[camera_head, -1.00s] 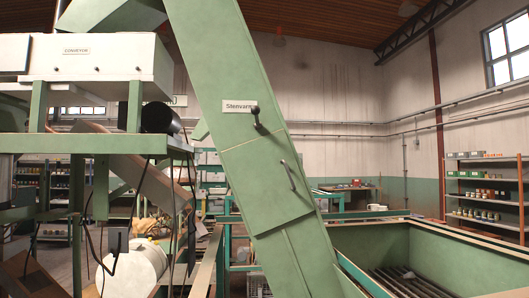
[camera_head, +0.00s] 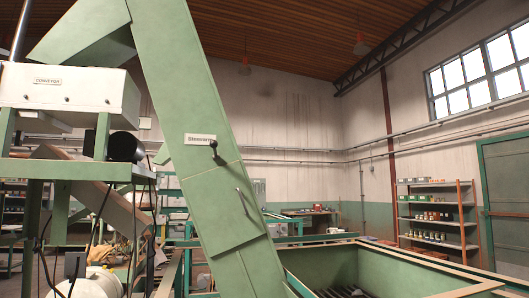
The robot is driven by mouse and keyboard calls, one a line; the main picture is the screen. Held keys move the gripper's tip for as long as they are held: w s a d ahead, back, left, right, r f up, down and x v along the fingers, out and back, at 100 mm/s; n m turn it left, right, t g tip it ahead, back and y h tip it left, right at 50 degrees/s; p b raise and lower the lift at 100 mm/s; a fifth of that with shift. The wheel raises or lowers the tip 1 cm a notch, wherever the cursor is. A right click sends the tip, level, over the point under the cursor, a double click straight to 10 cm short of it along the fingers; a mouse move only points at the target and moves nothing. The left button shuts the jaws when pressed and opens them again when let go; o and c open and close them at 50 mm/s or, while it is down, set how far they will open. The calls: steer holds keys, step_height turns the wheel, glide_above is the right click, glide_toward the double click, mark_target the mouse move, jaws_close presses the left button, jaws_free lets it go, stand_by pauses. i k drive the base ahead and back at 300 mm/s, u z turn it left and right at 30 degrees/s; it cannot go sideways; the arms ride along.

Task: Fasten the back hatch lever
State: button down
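A tall green slanted chute (camera_head: 168,110) rises through the left middle of the view. A hatch panel (camera_head: 215,198) sits on its face, with a slim grey handle (camera_head: 241,202) on the panel's right side. A small dark lever with a round knob (camera_head: 214,147) sits just above the panel's top edge, beside a white label (camera_head: 199,139). Whether this is the back hatch lever I cannot tell. The panel looks flush with the chute. My gripper is not in view.
A white conveyor box (camera_head: 70,92) stands on a green frame at the left. A green hopper bin (camera_head: 330,262) with a wooden rim is at lower right. Shelves (camera_head: 437,215) and a green door (camera_head: 507,200) stand by the far right wall. A workbench (camera_head: 308,215) is behind.

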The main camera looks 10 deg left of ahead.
mark_target(213, 143)
steer(key=z, duration=0.7)
steer(key=i, duration=0.8)
steer(key=u, duration=2.15)
steer(key=k, duration=0.5)
steer(key=u, duration=0.9)
steer(key=i, duration=0.6)
steer(key=z, duration=0.65)
